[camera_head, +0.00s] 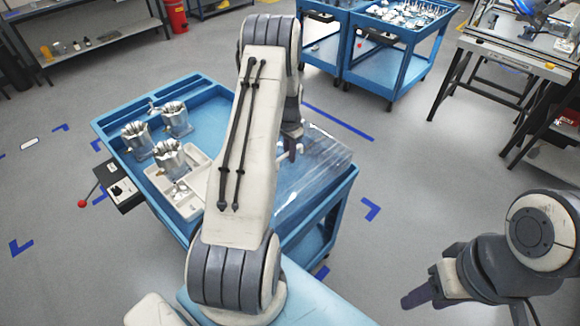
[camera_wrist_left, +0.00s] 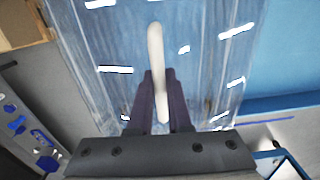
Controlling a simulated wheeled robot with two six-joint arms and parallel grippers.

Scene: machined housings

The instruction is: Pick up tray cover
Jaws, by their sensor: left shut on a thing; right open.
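The tray cover (camera_head: 318,165) is a clear, shiny sheet over the right part of the blue cart, overhanging its right edge. In the left wrist view the cover (camera_wrist_left: 205,60) fills the upper middle, with bright reflections and a white bar handle (camera_wrist_left: 155,45). My left gripper (camera_head: 291,155) is at the cover's handle. In the left wrist view its dark fingers (camera_wrist_left: 158,100) are shut around the handle. I cannot tell whether the cover touches the cart. My right gripper (camera_head: 415,298) is open and empty, at the lower right, away from the cart. My left arm hides the cover's left part.
The blue cart (camera_head: 112,128) carries several metal housings (camera_head: 170,158) and a white compartment tray (camera_head: 196,209) left of my arm. A control box with a red knob (camera_head: 122,192) is on its left side. More blue carts (camera_head: 390,72) stand behind.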

